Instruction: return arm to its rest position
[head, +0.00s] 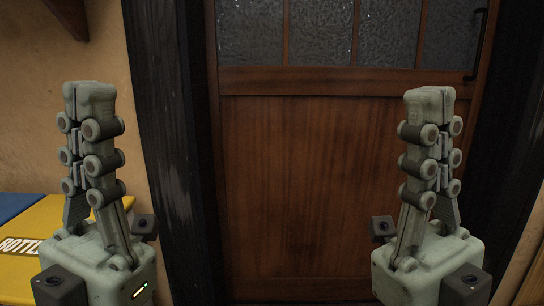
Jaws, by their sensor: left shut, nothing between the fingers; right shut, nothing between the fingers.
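My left gripper (91,92) stands upright at the left of the head view, its fingertips together and pointing up. My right gripper (429,98) stands upright at the right, also with its fingertips together and pointing up. Both are empty and apart from each other, with the wooden door (310,180) showing between them. Neither gripper visibly touches anything. The upper arm links are out of view.
The door has a glazed upper part (322,32) and a dark handle (480,45) at upper right. Dark posts (165,120) flank it. A yellow bin lid (30,240) with lettering and a blue one (15,204) lie at lower left by the clay wall (35,110).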

